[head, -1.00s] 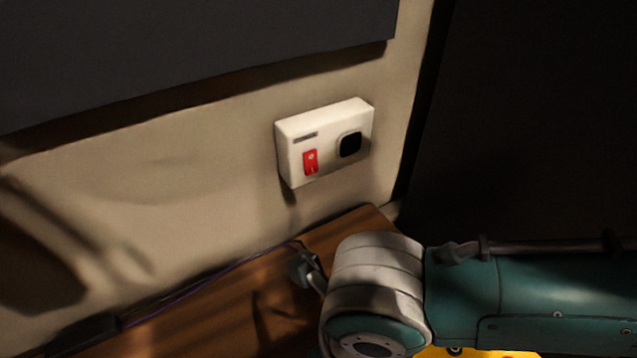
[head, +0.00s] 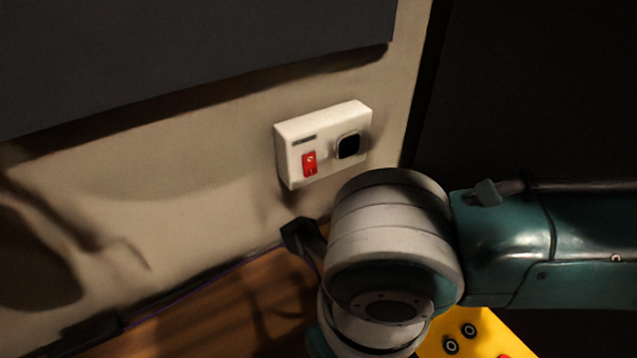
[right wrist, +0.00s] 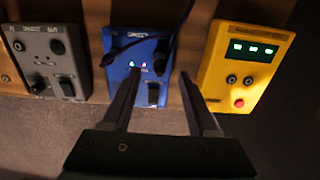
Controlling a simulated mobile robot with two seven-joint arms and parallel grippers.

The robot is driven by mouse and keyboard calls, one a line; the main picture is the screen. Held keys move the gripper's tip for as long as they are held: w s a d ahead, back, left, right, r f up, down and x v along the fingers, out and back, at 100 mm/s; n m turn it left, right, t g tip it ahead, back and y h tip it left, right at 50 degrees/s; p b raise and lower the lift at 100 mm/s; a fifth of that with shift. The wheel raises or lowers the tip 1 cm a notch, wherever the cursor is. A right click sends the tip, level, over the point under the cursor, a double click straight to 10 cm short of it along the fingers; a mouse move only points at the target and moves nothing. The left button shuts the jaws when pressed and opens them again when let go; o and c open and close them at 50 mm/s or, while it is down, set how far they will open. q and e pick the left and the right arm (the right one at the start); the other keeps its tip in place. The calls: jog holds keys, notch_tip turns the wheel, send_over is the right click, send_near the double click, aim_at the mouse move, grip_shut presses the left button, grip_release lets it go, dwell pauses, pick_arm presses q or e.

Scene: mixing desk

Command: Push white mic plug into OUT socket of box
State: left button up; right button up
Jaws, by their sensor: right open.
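My right gripper (right wrist: 158,75) is open in the right wrist view, its two fingers apart with nothing seen between them. The fingertips overlap the lower part of a blue box (right wrist: 118,48), which has small green and red lights and dark cables at its top. I cannot make out a white plug in either view. My left gripper is not in view.
A yellow box (right wrist: 240,62) with green displays and a red button stands right of the blue box; its corner shows in the head view (head: 483,338). A white wall unit (head: 290,133) has a red switch. A thin cable runs along the wall above the wooden desk (head: 225,305).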

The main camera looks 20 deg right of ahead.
jog(key=shift+r, duration=2.3)
